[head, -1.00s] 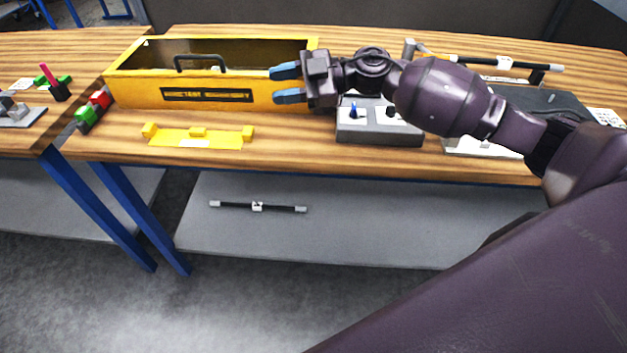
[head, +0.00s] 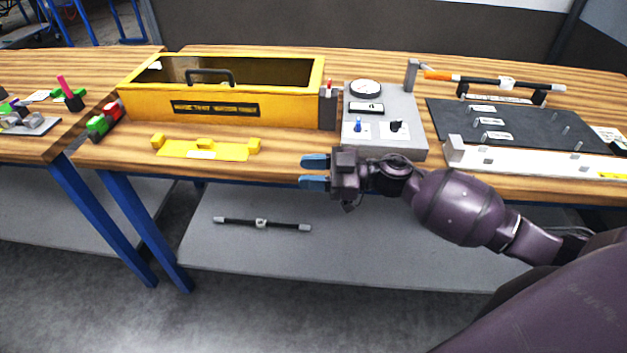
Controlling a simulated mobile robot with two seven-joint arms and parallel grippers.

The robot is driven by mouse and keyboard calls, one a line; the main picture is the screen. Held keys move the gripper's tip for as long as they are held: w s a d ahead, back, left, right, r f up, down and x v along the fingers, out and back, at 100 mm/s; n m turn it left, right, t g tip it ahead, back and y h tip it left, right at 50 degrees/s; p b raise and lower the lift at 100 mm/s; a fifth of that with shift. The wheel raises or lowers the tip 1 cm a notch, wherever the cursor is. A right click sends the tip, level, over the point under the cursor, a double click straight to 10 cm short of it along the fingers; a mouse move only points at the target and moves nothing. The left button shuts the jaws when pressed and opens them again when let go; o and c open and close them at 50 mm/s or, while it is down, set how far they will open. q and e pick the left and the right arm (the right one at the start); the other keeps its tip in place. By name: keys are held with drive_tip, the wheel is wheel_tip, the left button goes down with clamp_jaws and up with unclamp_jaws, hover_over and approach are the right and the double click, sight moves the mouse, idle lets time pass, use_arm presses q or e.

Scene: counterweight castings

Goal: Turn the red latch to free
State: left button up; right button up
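A small red piece (head: 329,85), which looks like the red latch, stands upright on a grey block (head: 328,112) at the right end of the yellow box (head: 225,106). Its exact position is too small to tell. My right gripper (head: 314,172) is in front of and below it, near the table's front edge. Its two blue fingers point left, apart, with nothing between them. It touches neither the latch nor the box. My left gripper is not in view.
A grey panel (head: 385,108) with a gauge, a blue switch and a black switch stands right of the latch. A yellow bracket (head: 205,150) lies before the box. A dark board (head: 500,124) is farther right. A black bar (head: 261,223) lies on the lower shelf.

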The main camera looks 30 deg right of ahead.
drive_tip(key=shift+s+d+f, duration=0.1)
drive_tip(key=shift+s+f, duration=0.25)
drive_tip(key=shift+f, duration=0.4)
drive_tip(key=s+d+f+m+t+h, duration=0.1)
drive_tip(key=s+d+f+m+h, duration=0.2)
drive_tip(key=s+f+m+h, duration=0.4)
drive_tip(key=s+d+f+m+t+h, duration=0.1)
drive_tip(key=s+f+m+h, duration=0.5)
drive_tip(key=s+f, duration=0.8)
drive_tip(key=d+f+h, duration=0.1)
drive_tip(key=h, duration=0.2)
drive_tip(key=shift+s+d+f+m, duration=0.15)
drive_tip(key=shift+s+d+m, duration=0.15)
drive_tip(key=shift+d+m, duration=0.1)
drive_tip(key=shift+t, duration=0.3)
drive_tip(key=shift+o, duration=0.2)
drive_tip(key=shift+w, duration=0.15)
